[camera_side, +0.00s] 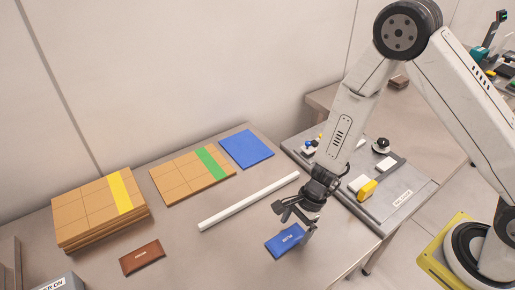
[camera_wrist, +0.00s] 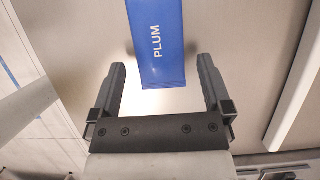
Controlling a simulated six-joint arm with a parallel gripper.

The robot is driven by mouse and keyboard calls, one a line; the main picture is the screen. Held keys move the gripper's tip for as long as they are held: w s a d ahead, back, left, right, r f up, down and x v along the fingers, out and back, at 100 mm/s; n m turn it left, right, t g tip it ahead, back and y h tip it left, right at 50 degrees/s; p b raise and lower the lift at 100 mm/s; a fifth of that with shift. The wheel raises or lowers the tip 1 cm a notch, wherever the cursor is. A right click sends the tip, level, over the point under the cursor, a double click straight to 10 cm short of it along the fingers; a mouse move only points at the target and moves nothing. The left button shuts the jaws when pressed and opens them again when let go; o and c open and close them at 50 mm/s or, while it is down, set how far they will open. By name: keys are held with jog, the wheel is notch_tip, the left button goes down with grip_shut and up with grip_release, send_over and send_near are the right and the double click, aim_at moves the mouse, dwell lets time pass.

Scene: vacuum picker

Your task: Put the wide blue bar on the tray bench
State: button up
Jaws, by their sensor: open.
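A blue bar (camera_side: 287,241) with white lettering lies flat on the near table, below my gripper (camera_side: 297,217). In the wrist view the blue bar (camera_wrist: 156,35) reads PLUM and its near end shows between the two fingers, with a gap on each side. My gripper (camera_wrist: 161,66) is open and empty, pointing down over the bar. The side view does not show clearly how far the fingertips are above the table. A grey tray-like board (camera_side: 408,190) with a white label lies on the surface to the right; I cannot read the label.
A brown bar (camera_side: 142,257) lies at front left. Stacked tan boards with a yellow stripe (camera_side: 119,191), tan boards with a green stripe (camera_side: 211,162) and a blue slab (camera_side: 246,149) line the back. A white rod (camera_side: 248,201) lies left of my gripper. White and yellow blocks (camera_side: 367,188) occupy the grey board.

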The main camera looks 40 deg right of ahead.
jog(key=v, duration=1)
jog(key=shift+r, duration=0.3)
jog(key=shift+d, duration=0.15)
dwell(0.3)
jog(key=s+d+r+n+t+h, duration=0.2)
jog(key=d+r+n, duration=0.7)
jog(key=n, duration=0.9)
jog(key=s+h, duration=0.2)
jog(key=shift+s+t+h, duration=0.15)
jog(key=shift+t+h, duration=0.15)
